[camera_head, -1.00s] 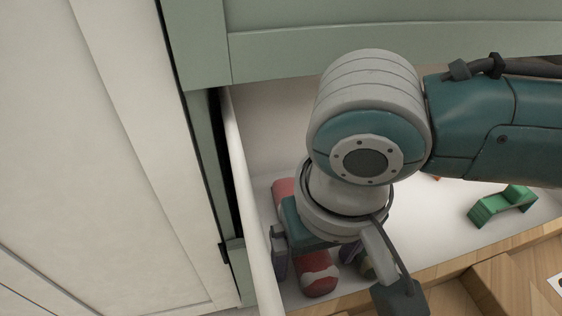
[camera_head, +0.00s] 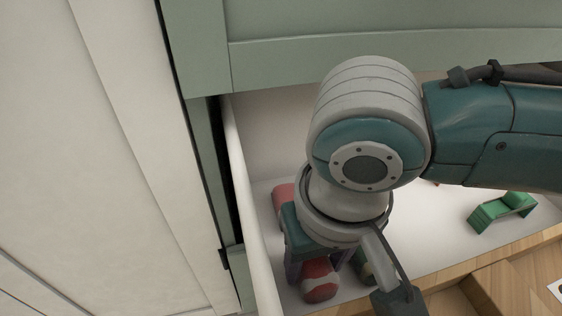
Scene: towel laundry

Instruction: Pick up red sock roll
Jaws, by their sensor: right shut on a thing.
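A red sock roll (camera_head: 319,284) with a white patch lies near the front left corner of the open drawer. My right gripper (camera_head: 318,262) reaches down over it from above, with a finger at its left and the other at its right. The gripper is shut on this roll, and its body hides the roll's back part. Another red piece (camera_head: 283,196) shows behind the gripper, by the drawer's left wall; I cannot tell if it belongs to the same roll. My left gripper is not in view.
The white drawer (camera_head: 435,225) has a wooden front edge. A green folded object (camera_head: 502,211) lies at its right, and an olive roll (camera_head: 362,268) is just right of the gripper, partly hidden. A pale cabinet door (camera_head: 110,150) stands at left. The drawer floor is mostly clear at centre right.

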